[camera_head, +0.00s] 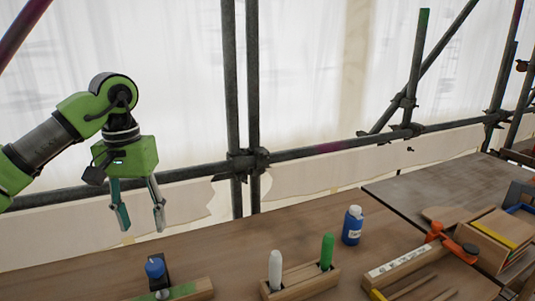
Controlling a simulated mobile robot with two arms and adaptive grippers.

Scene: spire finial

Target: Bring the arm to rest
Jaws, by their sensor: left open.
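My left arm (40,147) is green and grey and comes in from the left, bent at a joint. My left gripper (142,226) hangs from it, pointing down. Its two fingers are apart with nothing between them. It is in the air near the back left edge of the wooden bench (225,248). My right gripper is not in view.
On the bench are a blue bottle (352,225), a wooden holder (305,283) with a white (275,269) and a green (327,252) stick, and a blue-knobbed tool (156,270). An orange clamp (447,241) lies right. Scaffold poles (240,100) stand behind.

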